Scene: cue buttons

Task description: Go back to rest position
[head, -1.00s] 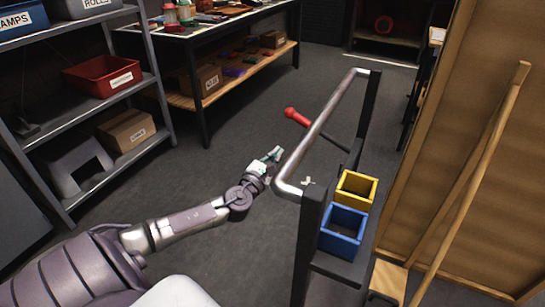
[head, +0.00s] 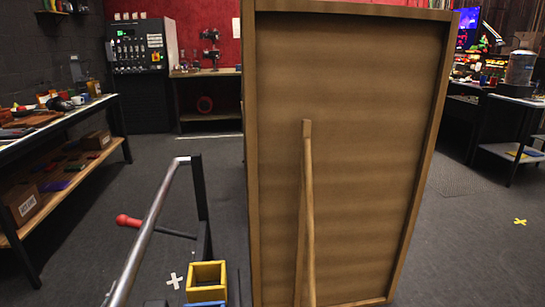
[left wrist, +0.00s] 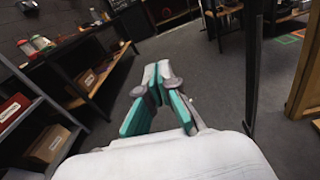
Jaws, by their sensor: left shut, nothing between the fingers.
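My left gripper (left wrist: 152,85) shows in the left wrist view, with grey and teal fingers. It is shut and empty, over open floor. The head view does not show it now. My right gripper is in neither view. In the head view a metal rail (head: 150,225) on a dark frame stands at the lower left, with a red-knobbed lever (head: 128,221) beside it. A yellow bin (head: 206,275) and part of a blue bin (head: 205,304) sit at the bottom.
A tall brown panel (head: 350,150) with a wooden pole (head: 307,210) leaning on it fills the middle. A workbench (head: 60,125) stands at the left. A dark machine cabinet (head: 142,75) is at the back.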

